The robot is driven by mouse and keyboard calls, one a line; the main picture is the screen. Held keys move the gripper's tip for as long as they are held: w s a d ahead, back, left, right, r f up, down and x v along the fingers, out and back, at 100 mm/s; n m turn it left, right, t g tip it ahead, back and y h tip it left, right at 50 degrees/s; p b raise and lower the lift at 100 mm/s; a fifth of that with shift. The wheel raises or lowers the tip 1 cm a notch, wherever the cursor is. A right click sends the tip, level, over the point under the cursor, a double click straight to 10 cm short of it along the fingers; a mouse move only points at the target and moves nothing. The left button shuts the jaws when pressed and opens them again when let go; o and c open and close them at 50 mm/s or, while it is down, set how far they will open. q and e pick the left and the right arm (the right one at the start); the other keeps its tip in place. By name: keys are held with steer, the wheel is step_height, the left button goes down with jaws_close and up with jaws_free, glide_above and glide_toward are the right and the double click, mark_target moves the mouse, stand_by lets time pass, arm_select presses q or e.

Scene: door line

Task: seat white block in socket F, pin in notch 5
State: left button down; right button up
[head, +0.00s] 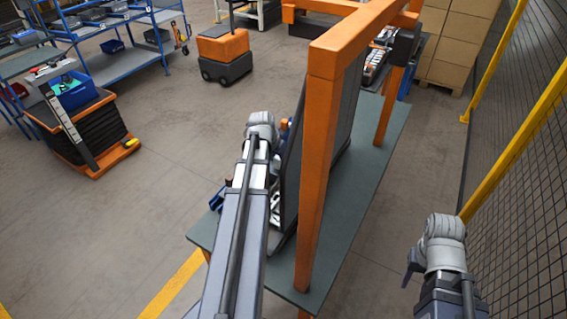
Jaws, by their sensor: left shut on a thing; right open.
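My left arm reaches over the green bench (358,215), left of the dark upright panel (345,120) in the orange frame. Its wrist end (260,125) is near the panel's left side. The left jaws are hidden behind the arm and anything in them is out of sight. White parts (276,195) show between the arm and the panel; I cannot tell what they are. The white block, socket F, its notches and the pin cannot be made out. My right arm is right of the bench, over the floor; a dark part of its gripper (409,270) shows, apart from any object.
The orange frame's near post (318,170) stands close to the right of my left arm. A blue bin (217,198) is at the bench's left edge. A mesh fence with yellow posts (520,140) bounds the right. Floor is free to the left, before an orange cart (223,47).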

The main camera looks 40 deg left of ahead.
mark_target(277, 169)
arm_select(q)
steer(key=shift+f, duration=0.15)
step_height(277, 169, down, 6)
steer(key=b, duration=0.6)
steer(key=shift+f, duration=0.15)
steer(key=shift+f+b, duration=0.25)
steer(key=shift+b, duration=0.2)
steer(key=shift+f, duration=0.2)
steer(key=shift+f+b, duration=2.2)
steer(key=shift+b, duration=0.2)
steer(key=shift+c, duration=2)
jaws_free()
